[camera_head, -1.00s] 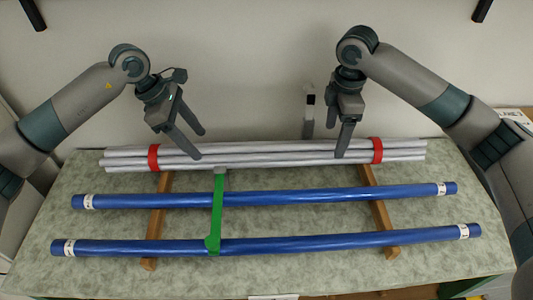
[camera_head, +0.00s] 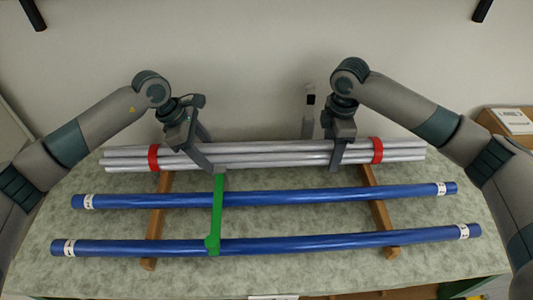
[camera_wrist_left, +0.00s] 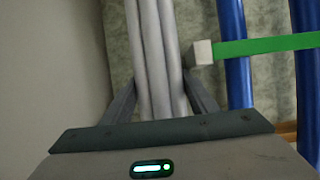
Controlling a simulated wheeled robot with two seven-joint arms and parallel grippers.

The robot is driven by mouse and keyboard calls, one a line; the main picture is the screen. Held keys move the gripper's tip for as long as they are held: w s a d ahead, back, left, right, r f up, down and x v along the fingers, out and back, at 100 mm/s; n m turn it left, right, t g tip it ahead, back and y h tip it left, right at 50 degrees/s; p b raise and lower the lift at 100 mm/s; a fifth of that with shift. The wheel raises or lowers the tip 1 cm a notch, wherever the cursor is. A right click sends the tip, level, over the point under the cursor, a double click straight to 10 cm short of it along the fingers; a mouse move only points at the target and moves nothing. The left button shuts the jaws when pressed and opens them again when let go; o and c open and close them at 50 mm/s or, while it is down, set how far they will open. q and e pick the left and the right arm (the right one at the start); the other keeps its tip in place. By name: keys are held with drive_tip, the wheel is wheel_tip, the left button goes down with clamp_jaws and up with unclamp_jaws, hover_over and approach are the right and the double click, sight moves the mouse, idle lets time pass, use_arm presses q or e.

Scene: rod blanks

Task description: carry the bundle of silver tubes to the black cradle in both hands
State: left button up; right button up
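The bundle of silver tubes (camera_head: 265,154) lies left to right at the back of the table, with a red band near each end. It also shows in the left wrist view (camera_wrist_left: 155,55). My left gripper (camera_head: 207,152) is lowered over the bundle, inside the left red band. In the wrist view its fingers stand open, one on each side of the tubes. My right gripper (camera_head: 335,150) is down at the bundle, just left of the right red band. One finger shows in front of the tubes; whether it is shut is unclear. I see no black cradle.
Two blue tubes (camera_head: 280,198) lie in front of the bundle, across wooden rails (camera_head: 382,215). A green strip (camera_head: 216,215) with a pale end crosses them close to my left gripper. A small post (camera_head: 309,112) stands behind the bundle. A box (camera_head: 512,121) is at right.

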sight(210, 146)
use_arm(q)
drive_tip(key=c, duration=0.5)
use_arm(e)
drive_tip(key=c, duration=0.9)
drive_tip(key=shift+c, duration=0.2)
use_arm(q)
drive_tip(key=shift+r, duration=0.15)
use_arm(e)
drive_tip(key=shift+r, duration=0.1)
